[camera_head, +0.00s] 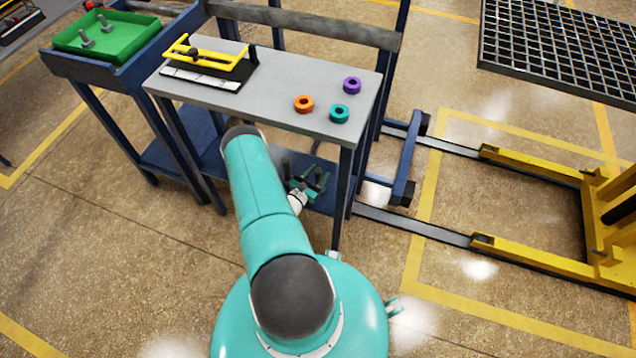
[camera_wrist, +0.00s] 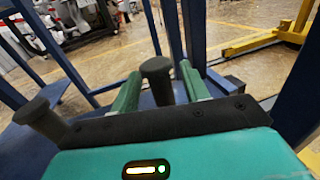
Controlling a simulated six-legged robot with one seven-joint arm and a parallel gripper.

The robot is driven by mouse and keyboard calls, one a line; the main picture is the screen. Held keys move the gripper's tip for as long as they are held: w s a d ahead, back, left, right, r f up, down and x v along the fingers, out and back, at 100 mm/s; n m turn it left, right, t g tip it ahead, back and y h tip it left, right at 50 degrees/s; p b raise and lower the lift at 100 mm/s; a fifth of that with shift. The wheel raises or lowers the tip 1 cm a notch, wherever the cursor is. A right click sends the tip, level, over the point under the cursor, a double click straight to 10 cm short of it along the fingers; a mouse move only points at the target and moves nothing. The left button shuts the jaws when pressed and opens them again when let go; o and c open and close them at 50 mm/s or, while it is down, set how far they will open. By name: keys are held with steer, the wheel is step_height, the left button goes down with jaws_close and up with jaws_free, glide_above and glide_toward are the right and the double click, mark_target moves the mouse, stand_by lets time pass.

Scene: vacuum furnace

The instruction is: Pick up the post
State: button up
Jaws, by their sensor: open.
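A dark grey post (camera_wrist: 157,82) with a wider round head stands on the blue lower shelf (camera_wrist: 90,106) of the bench. My gripper (camera_wrist: 160,74) is open, with one green finger on each side of this post. I cannot tell whether either finger touches it. A second dark post (camera_wrist: 40,118) stands to the left, outside the fingers. In the head view my gripper (camera_head: 310,180) is low, beneath the front edge of the tabletop. The posts there are small and mostly hidden by the gripper and my arm.
The grey tabletop (camera_head: 270,98) above carries a yellow-handled tool (camera_head: 208,58), an orange ring (camera_head: 303,103), a teal ring (camera_head: 339,113) and a purple ring (camera_head: 351,85). Blue bench legs (camera_head: 342,200) stand close by. A green tray (camera_head: 120,42) holds grey bolt-like parts. Yellow rails (camera_head: 530,258) lie right.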

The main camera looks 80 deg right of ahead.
jaws_close()
stand_by(0.3)
